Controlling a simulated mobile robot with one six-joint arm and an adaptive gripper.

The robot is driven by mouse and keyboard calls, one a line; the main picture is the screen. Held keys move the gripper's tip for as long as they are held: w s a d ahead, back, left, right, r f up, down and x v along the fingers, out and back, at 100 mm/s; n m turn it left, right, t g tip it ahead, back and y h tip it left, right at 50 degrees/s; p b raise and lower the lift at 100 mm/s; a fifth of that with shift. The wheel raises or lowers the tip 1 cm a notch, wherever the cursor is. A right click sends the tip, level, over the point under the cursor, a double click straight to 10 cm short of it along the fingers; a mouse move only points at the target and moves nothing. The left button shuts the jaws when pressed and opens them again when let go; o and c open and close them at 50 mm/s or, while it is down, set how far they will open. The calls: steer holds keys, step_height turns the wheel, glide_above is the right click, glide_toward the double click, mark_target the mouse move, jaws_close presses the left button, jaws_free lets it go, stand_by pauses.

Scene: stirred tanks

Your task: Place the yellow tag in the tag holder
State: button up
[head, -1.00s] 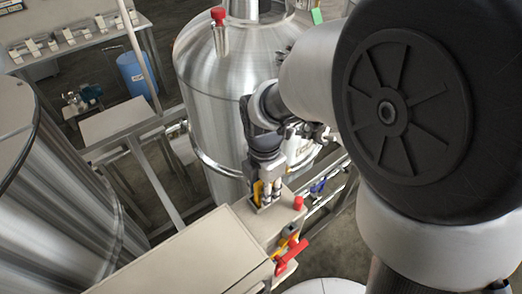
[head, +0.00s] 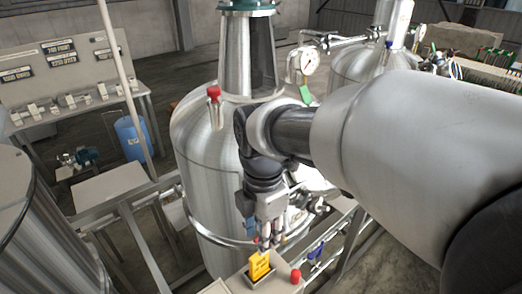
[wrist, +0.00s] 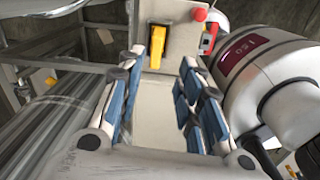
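The yellow tag (head: 260,265) stands upright in the dark slot of the tag holder (head: 250,279), on top of a beige box. In the wrist view the tag (wrist: 157,46) sits just beyond my fingertips, apart from them, with its lower part inside the slot. My gripper (head: 270,240) is above and slightly behind the tag in the head view. In the wrist view my gripper (wrist: 157,78) is open, with its blue-padded fingers spread and nothing between them.
A red knob (head: 295,276) stands on the box close to the right of the tag. A large steel tank (head: 205,150) rises right behind my gripper, with a green tag (head: 306,95) hanging near a gauge. A metal frame rail (head: 140,197) lies to the left.

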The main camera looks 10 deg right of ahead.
steer(key=s+d+r+m+t, duration=0.1)
steer(key=s+d+m, duration=0.4)
steer(key=m, duration=0.6)
steer(key=s+d+r+m+t, duration=0.2)
steer(key=s+d+m, duration=0.3)
steer(key=s+m, duration=0.3)
steer(key=m+t, duration=0.1)
steer(key=m, duration=0.3)
steer(key=shift+m, duration=0.3)
steer(key=shift+s+d, duration=0.1)
